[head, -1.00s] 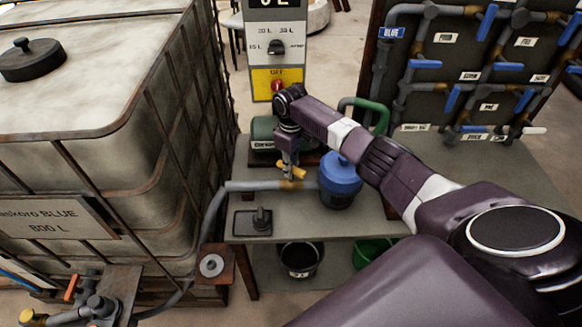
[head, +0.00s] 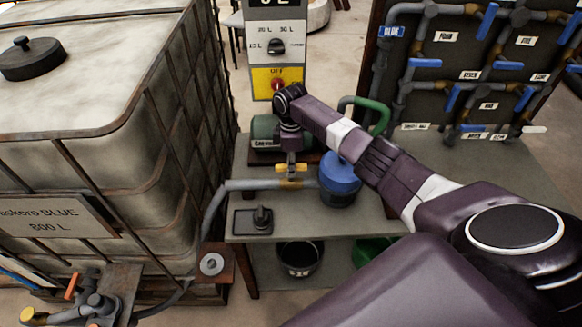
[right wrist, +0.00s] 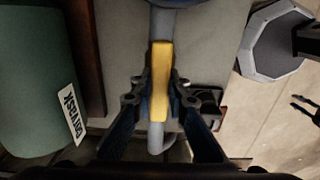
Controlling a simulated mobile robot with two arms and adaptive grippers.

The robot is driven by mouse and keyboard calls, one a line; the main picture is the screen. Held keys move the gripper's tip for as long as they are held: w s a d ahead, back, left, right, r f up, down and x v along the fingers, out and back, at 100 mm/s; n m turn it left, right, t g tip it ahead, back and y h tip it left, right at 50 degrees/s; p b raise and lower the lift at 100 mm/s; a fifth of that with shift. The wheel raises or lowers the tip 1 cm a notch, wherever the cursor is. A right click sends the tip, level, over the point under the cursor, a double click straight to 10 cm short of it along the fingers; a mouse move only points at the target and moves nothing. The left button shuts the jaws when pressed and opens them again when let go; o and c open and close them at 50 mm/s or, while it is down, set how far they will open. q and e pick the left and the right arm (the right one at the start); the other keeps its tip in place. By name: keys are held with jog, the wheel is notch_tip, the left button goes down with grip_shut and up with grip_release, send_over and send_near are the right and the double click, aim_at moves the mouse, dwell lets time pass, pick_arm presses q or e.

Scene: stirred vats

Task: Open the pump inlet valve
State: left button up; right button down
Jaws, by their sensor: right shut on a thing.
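The pump inlet valve has a yellow handle (head: 291,167), set on the grey pipe (head: 250,185) that runs over the bench to the blue-topped pump strainer. My right gripper (head: 290,158) reaches down from above and is shut on this handle. In the right wrist view the yellow handle (right wrist: 160,75) lies between the two dark fingers (right wrist: 158,100), in line with the grey pipe. The valve body under it is hidden. My left gripper is in no view.
A blue-lidded vessel (head: 340,178) stands right of the valve, and a green motor (head: 264,130) behind. The large caged tank (head: 130,150) fills the left. A pipe panel (head: 470,70) stands at the back right.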

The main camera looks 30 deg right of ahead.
dwell(0.4)
jog(key=c, duration=1.8)
grip_release()
jog(key=shift+c, duration=0.2)
jog(key=shift+r, duration=0.15)
notch_tip(320, 180, up, 12)
